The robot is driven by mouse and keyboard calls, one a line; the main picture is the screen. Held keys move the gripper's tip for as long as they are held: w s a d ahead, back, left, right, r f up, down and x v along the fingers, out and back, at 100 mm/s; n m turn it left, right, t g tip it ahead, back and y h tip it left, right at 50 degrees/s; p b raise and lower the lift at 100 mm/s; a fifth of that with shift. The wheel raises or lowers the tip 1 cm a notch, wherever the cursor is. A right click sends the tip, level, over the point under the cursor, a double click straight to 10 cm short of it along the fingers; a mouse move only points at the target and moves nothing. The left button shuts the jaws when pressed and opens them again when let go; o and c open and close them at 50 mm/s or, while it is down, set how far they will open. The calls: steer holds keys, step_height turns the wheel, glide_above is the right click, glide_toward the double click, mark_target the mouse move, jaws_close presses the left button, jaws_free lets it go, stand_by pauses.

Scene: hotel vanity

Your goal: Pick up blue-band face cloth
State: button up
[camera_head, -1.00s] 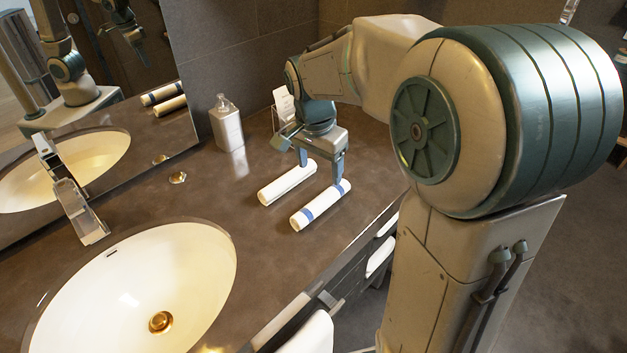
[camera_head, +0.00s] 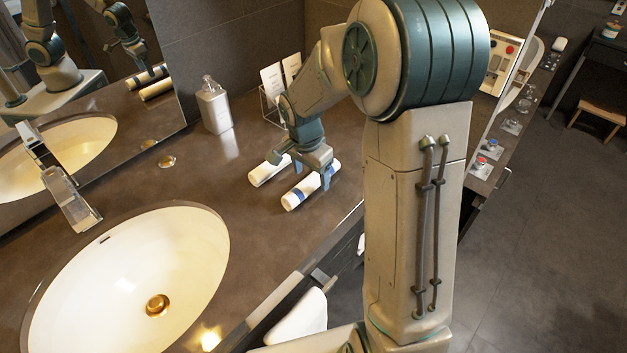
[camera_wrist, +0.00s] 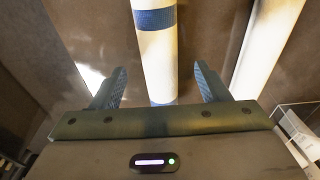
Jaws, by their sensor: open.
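The blue-band face cloth (camera_head: 296,198) is a white roll with blue bands, lying on the dark vanity counter. In the wrist view the blue-band cloth (camera_wrist: 158,55) runs lengthwise between my two fingers, with visible gaps on both sides. A plain white roll (camera_head: 264,174) lies beside it, to its left in the head view. It shows at the right in the wrist view (camera_wrist: 265,45). The fingers' exact height above the counter cannot be told.
A white pump bottle (camera_head: 214,106) stands behind the rolls, near a wire rack with cards (camera_head: 272,82). The sink (camera_head: 125,285) and faucet (camera_head: 62,190) are at the left. The counter (camera_head: 235,215) between sink and rolls is clear.

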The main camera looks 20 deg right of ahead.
steer(key=shift+w+d+f, duration=0.1)
steer(key=shift+d+f, duration=0.05)
steer(key=shift+f, duration=1.3)
steer(key=c, duration=1.1)
steer(key=shift+o, duration=0.2)
steer(key=shift+r, duration=0.1)
